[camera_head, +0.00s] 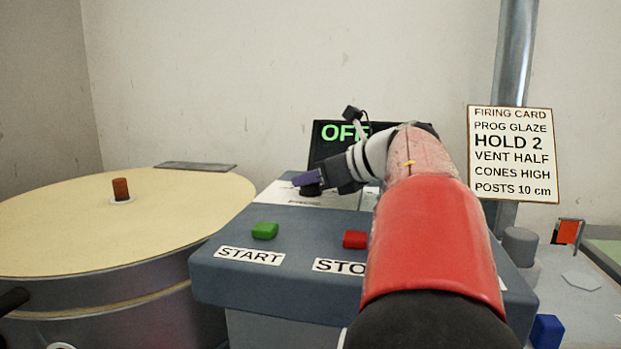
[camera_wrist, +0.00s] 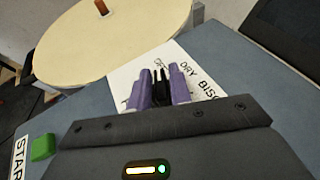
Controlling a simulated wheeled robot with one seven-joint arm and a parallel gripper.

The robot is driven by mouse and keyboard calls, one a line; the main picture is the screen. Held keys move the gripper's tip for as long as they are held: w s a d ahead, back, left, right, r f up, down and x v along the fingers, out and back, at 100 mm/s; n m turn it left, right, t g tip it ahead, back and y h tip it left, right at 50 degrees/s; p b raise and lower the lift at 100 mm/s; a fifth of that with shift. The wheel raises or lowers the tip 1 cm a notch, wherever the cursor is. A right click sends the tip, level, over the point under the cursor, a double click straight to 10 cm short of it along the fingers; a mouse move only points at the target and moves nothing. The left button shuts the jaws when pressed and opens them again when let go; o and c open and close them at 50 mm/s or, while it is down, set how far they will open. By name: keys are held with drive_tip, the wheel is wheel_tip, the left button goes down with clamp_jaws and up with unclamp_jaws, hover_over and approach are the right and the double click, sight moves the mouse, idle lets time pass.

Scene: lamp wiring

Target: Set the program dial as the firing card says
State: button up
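The program dial (camera_head: 311,190) is a small black knob on a white label plate on top of the blue-grey control box. My gripper (camera_head: 308,178) is over the dial. In the wrist view, the two purple fingers of my gripper (camera_wrist: 160,88) stand apart, one on each side of the black dial (camera_wrist: 160,76); I cannot tell whether they touch it. Dial words such as DRY and BISC show partly, and the rest are hidden. The firing card (camera_head: 513,153) reads PROG GLAZE, HOLD 2, VENT HALF, CONES HIGH, POSTS 10 cm. The dark display (camera_head: 345,132) shows green letters, apparently OFF, partly covered.
A green START button (camera_head: 265,231) and a red stop button (camera_head: 355,240) sit at the front of the box. A round kiln with a cream lid (camera_head: 110,225) and brown plug (camera_head: 121,189) stands left. A metal pipe (camera_head: 515,55) rises behind the card.

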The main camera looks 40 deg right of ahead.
drive_tip(key=shift+f, duration=0.15)
clamp_jaws()
drive_tip(key=shift+f+m+h, duration=0.15)
drive_tip(key=shift+m+h, duration=0.25)
drive_tip(key=shift+h, duration=0.1)
drive_tip(key=m+h, duration=0.4)
drive_tip(key=h, duration=0.1)
drive_tip(key=shift+m+p, duration=0.3)
drive_tip(key=shift+m, duration=0.1)
drive_tip(key=m+g+h, duration=0.1)
drive_tip(key=m+h, duration=0.2)
drive_tip(key=m+g+h, duration=0.1)
drive_tip(key=m+h, duration=0.1)
drive_tip(key=h, duration=0.1)
drive_tip(key=shift+s+d+m+h, duration=0.1)
drive_tip(key=shift+d+m+h, duration=0.05)
drive_tip(key=shift+m+h, duration=0.2)
drive_tip(key=m+g+h, duration=0.4)
drive_tip(key=m+g, duration=0.2)
drive_tip(key=shift+m, duration=0.25)
drive_tip(key=m+g+h, duration=0.1)
drive_tip(key=m+g, duration=0.4)
drive_tip(key=g, duration=0.1)
drive_tip(key=shift+m+g, duration=0.3)
drive_tip(key=shift+g, duration=0.1)
drive_tip(key=shift+m+g, duration=0.3)
